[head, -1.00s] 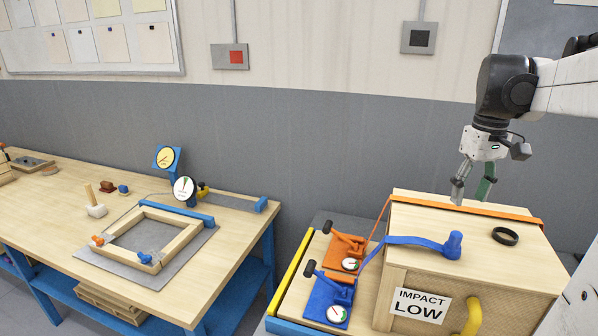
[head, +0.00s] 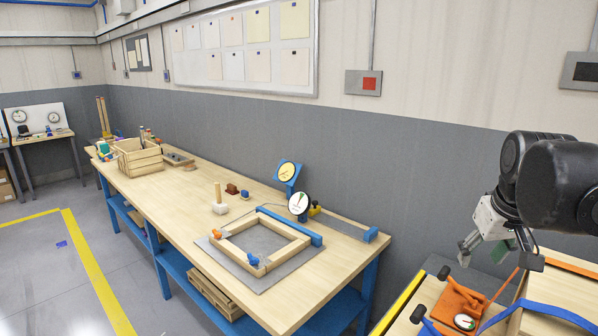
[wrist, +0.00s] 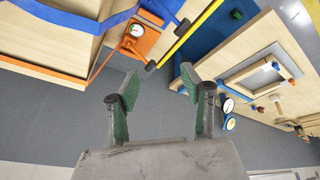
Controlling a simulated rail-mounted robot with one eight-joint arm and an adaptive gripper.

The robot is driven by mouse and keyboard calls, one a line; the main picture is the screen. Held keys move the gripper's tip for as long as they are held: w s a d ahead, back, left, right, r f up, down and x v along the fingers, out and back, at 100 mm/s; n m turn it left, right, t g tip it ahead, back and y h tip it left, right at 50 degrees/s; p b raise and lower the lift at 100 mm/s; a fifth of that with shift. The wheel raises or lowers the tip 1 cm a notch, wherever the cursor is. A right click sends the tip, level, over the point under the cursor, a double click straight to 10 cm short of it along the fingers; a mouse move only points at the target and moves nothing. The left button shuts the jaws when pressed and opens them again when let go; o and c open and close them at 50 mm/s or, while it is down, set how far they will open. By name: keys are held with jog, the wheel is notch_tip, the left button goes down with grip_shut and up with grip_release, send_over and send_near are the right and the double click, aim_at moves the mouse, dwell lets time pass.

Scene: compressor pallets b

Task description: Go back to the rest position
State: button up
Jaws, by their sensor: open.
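My gripper (head: 488,250) is at the right of the head view, in the air above and behind the orange strap tensioner and the near edge of the wooden crate. In the wrist view my gripper (wrist: 163,100) shows two green-padded fingers spread apart with nothing between them. The wooden crate (head: 570,290) is cut off at the lower right of the head view; an orange strap and a blue strap (head: 555,312) run over it. The orange tensioner (head: 460,300) with its dial lies beside it. My arm hides part of the wall behind.
A long wooden workbench (head: 160,205) with blue legs runs along the wall. It bears a wooden frame (head: 290,232) on a grey plate, two dials, a mallet (head: 219,207) and a slatted crate (head: 138,158).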

jog(key=s+a+f+n+t+y+b, duration=0.1)
jog(key=s+a+f+b, duration=0.4)
jog(key=s+a+f, duration=0.6)
jog(key=a+f+t, duration=0.1)
jog(key=a+f, duration=0.2)
jog(key=a, duration=0.2)
jog(key=shift+a+f+t+y, duration=0.3)
jog(key=shift+a+t+y, duration=0.1)
